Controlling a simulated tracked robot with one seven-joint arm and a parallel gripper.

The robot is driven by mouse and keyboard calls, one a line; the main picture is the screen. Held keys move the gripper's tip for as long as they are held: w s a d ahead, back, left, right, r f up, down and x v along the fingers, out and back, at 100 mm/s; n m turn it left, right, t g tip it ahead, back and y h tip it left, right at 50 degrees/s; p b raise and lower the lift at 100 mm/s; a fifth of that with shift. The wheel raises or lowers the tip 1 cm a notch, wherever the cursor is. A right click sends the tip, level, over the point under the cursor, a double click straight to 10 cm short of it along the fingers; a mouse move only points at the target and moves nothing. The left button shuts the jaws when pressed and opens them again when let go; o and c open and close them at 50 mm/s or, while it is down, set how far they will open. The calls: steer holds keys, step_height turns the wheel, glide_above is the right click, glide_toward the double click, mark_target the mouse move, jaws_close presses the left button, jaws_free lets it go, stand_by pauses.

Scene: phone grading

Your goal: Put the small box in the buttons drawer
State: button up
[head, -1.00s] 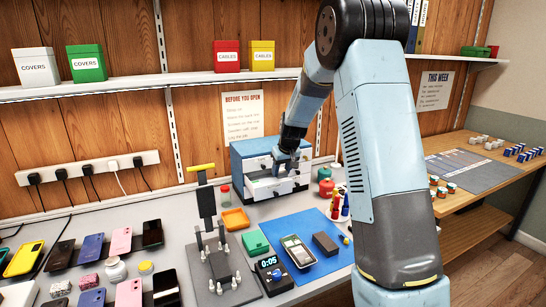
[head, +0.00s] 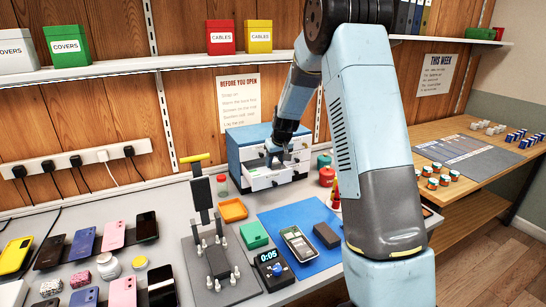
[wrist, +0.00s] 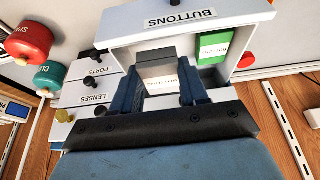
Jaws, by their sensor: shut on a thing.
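The buttons drawer (wrist: 245,40), with its BUTTONS label, is pulled open from the blue and white drawer cabinet (head: 241,144); the open drawer also shows in the head view (head: 262,183). My gripper (wrist: 163,92) is shut on the small box (wrist: 158,72), which is grey-white with a printed label. In the wrist view the box is between my fingers, over the open drawer; I cannot tell whether it touches the drawer floor. A green box (wrist: 214,47) labelled BUTTONS lies in the drawer at the right. In the head view my gripper (head: 272,157) is at the drawer and hides part of it.
Drawers labelled PORTS and LENSES (wrist: 93,97) show at the left in the wrist view. Red (wrist: 28,40) and teal (wrist: 52,76) bottles stand beside them. An orange tray (head: 233,209), a green box (head: 254,235) and a phone on a blue mat (head: 275,221) lie in front of the cabinet.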

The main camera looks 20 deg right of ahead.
mark_target(276, 168)
steer(key=shift+f, duration=2.05)
steer(key=shift+s+r, duration=0.1)
steer(key=shift+r, duration=0.05)
steer(key=shift+f, duration=0.45)
stand_by(0.9)
steer(key=o, duration=1.1)
steer(key=shift+s+f, duration=0.1)
steer(key=shift+c, duration=0.2)
steer(key=shift+o, duration=1.1)
steer(key=shift+o, duration=0.3)
steer(key=shift+r, duration=0.3)
